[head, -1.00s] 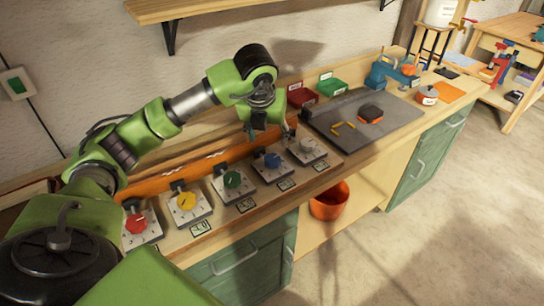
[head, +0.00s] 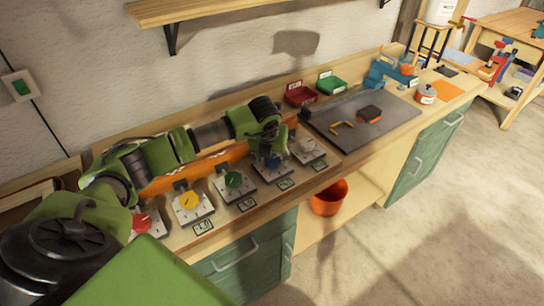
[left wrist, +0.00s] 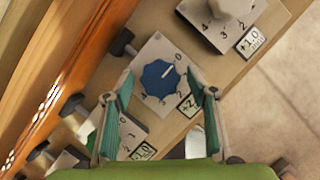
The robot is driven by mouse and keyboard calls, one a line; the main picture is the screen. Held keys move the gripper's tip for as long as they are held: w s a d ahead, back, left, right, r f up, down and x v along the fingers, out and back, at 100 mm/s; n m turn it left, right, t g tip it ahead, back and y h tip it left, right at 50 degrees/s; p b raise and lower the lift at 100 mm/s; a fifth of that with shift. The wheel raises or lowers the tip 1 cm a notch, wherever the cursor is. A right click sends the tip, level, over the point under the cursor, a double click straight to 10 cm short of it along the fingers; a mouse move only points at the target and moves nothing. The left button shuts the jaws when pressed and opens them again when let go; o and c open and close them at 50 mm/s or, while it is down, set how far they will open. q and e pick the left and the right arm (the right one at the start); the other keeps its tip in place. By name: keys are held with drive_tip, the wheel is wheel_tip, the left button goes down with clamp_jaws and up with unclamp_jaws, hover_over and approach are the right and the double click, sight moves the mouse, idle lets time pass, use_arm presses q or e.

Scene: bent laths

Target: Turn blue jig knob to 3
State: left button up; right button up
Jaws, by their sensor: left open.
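The blue knob (left wrist: 160,80) sits on a pale square jig plate (left wrist: 152,55) in the left wrist view. Its white pointer line points up and right, towards the 0 on the plate. My left gripper (left wrist: 165,88) is open, with one finger on each side of the knob; I cannot tell whether either touches it. In the head view the left gripper (head: 269,147) is low over the blue knob (head: 272,161) and partly covers it. Some of the plate's numbers are hidden by the fingers or too small to read. My right gripper is not in view.
Similar plates with red (head: 142,222), yellow (head: 188,201), green (head: 233,180) and white (head: 307,145) knobs stand in the same row. An orange board (head: 215,163) runs behind them.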

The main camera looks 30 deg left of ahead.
use_arm(q)
drive_tip(key=c, duration=1.1)
